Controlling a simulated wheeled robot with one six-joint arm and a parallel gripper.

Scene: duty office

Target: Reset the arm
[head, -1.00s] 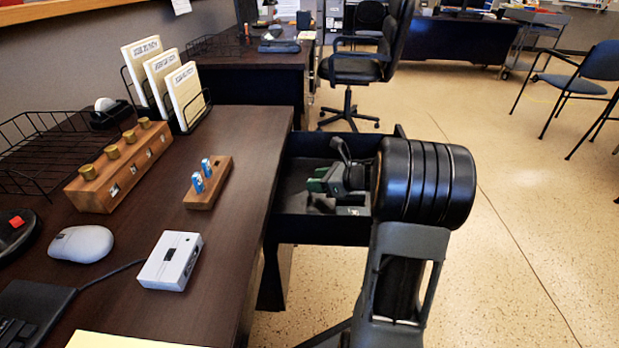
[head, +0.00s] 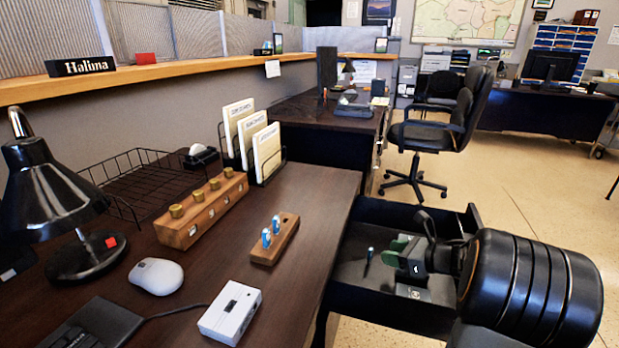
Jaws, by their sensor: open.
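My arm reaches in from the lower right, and my gripper (head: 393,268) is low over the open desk drawer (head: 385,323). Its jaws, with green parts, look apart and point left. A small thin upright item with a blue top (head: 370,257) is in the drawer just left of the jaws. It looks apart from them, but the gap is hard to judge. My wrist hides the drawer's right part.
On the desk (head: 310,195) are a wooden block (head: 272,246) holding two blue cylinders, a white box (head: 230,312), a mouse (head: 156,276), a black lamp (head: 50,190) and a file rack (head: 268,178). An office chair (head: 430,135) stands behind the drawer.

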